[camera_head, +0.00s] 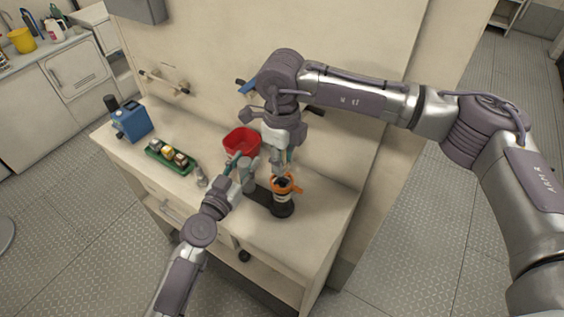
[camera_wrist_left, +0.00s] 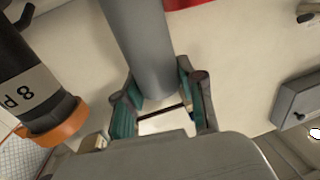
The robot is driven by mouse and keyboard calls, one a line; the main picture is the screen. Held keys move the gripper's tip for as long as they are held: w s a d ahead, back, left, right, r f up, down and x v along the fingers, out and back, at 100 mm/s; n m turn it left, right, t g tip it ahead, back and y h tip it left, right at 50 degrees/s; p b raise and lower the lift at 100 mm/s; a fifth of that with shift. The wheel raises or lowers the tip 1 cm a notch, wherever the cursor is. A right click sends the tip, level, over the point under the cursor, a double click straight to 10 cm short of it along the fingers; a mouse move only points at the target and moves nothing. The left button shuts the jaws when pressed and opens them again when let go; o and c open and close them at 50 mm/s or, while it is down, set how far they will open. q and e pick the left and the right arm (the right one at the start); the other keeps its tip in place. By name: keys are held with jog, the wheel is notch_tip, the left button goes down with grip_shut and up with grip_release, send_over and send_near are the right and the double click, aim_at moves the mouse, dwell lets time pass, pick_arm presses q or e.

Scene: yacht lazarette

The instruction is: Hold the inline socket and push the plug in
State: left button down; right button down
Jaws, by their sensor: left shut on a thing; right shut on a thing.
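The inline socket (camera_head: 282,197) stands upright on the bench, a black body with a white label band and an orange collar on top. In the left wrist view the socket (camera_wrist_left: 40,95) is at the left, beside my gripper. My left gripper (camera_head: 243,168) is shut on a grey cylindrical post (camera_wrist_left: 140,45), which rises beside the socket from a dark base (camera_head: 260,195). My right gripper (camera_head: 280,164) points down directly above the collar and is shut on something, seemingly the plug. The plug is mostly hidden; I cannot tell how deep it sits.
A red bin (camera_head: 241,142) stands behind the grippers. A green tray (camera_head: 170,158) with several small parts and a blue device (camera_head: 132,121) are to the left. A small metal item (camera_head: 201,178) stands near the front edge. The bench's right end (camera_head: 330,205) is clear.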

jog(key=shift+r, duration=0.3)
pick_arm(q)
jog(key=c, duration=0.6)
grip_release()
